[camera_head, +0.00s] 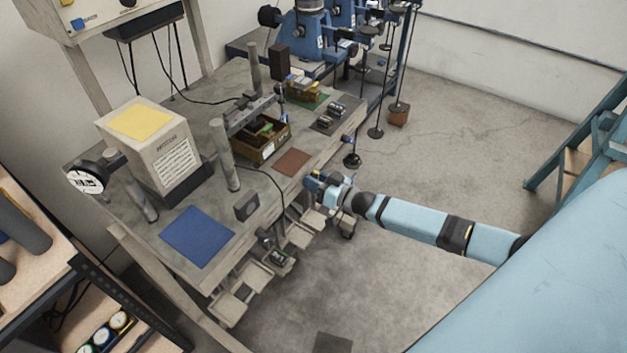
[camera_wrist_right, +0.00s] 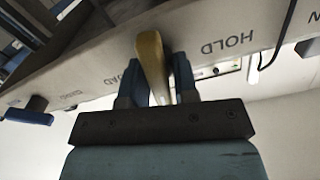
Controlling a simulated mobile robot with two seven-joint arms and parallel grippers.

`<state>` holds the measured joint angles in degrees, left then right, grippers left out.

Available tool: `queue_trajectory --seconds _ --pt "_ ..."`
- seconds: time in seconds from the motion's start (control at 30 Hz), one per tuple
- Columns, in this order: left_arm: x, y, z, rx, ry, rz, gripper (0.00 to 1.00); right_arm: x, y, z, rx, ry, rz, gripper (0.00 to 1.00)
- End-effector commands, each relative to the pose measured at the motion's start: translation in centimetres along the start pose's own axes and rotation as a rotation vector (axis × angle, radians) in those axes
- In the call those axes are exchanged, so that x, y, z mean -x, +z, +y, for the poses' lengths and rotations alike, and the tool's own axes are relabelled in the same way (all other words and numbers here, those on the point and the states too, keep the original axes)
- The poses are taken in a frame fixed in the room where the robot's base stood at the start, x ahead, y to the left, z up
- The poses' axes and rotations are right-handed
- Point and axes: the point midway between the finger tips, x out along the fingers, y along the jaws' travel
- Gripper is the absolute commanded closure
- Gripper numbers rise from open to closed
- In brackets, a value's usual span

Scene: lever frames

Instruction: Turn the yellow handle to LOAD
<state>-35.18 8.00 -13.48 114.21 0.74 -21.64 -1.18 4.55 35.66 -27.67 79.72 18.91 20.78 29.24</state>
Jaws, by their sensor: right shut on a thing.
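In the right wrist view the yellow handle (camera_wrist_right: 150,52) stands between the two fingers of my right gripper (camera_wrist_right: 155,78), which is shut on it. The panel edge behind it carries lettering. The word HOLD (camera_wrist_right: 228,43) reads to the right of the handle. A label ending in OAD (camera_wrist_right: 129,76) is to its left, partly hidden by a finger. In the head view my right gripper (camera_head: 322,186) is at the front edge of the workbench (camera_head: 206,270); the handle is too small to make out there. My left gripper is not in view.
A blue handle (camera_wrist_right: 28,112) sticks out from the panel at the left of the wrist view. On the bench are a grey box with a yellow top (camera_head: 140,121), a blue mat (camera_head: 197,237) and a wooden tray (camera_head: 262,152). Open floor (camera_head: 390,295) lies in front.

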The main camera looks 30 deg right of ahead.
Motion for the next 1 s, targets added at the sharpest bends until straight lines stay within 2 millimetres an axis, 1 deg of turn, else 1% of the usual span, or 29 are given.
queue_trajectory --seconds 0.2,0.5,0.7,1.0 --pt "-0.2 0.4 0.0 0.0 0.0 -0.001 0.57 0.0 0.1 0.2 -0.198 0.0 0.0 0.96" --pt "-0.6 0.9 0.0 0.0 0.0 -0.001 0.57 0.0 0.1 0.3 -0.421 0.0 0.0 0.96" --pt "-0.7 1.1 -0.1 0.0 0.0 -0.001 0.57 0.0 0.2 0.4 -0.513 0.0 -0.001 0.96" --pt "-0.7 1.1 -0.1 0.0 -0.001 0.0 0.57 0.0 0.1 0.4 -0.567 0.001 -0.001 0.96"
